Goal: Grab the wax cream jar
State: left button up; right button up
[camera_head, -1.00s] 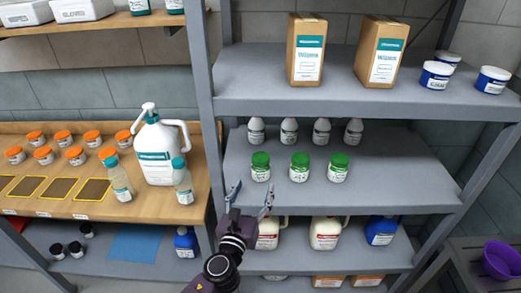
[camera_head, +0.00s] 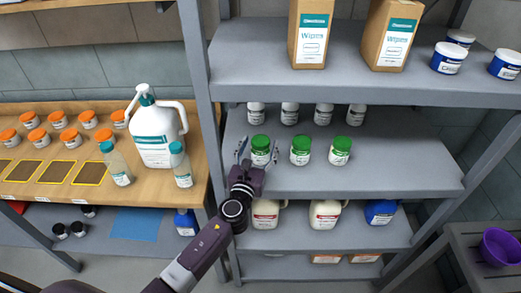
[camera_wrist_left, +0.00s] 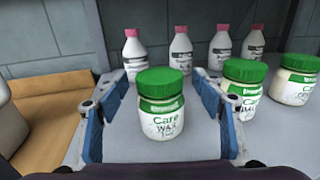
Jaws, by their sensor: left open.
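The wax cream jar (camera_wrist_left: 162,105) has a green lid and a white label reading "Care WAX". It stands upright on the middle shelf (camera_head: 370,178) and is the leftmost of three green-lidded jars; it also shows in the head view (camera_head: 260,150). My left gripper (camera_head: 258,155) is open. In the left wrist view its blue-padded fingers (camera_wrist_left: 162,108) stand on either side of this jar, with gaps visible. The other two green-lidded jars (camera_head: 300,150) (camera_head: 340,151) stand to its right. My right gripper is not in view.
Several white bottles (camera_head: 290,113) stand behind the jars. The upper shelf (camera_head: 370,88) with boxes hangs above. A grey shelf post (camera_head: 197,90) is at the left. Large jugs (camera_head: 325,214) stand on the shelf below.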

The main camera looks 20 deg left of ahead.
pick_arm(q)
jog(key=shift+w, duration=0.85)
jog(key=shift+s, duration=0.1)
jog(key=shift+c, duration=0.3)
jog(key=c, duration=1.4)
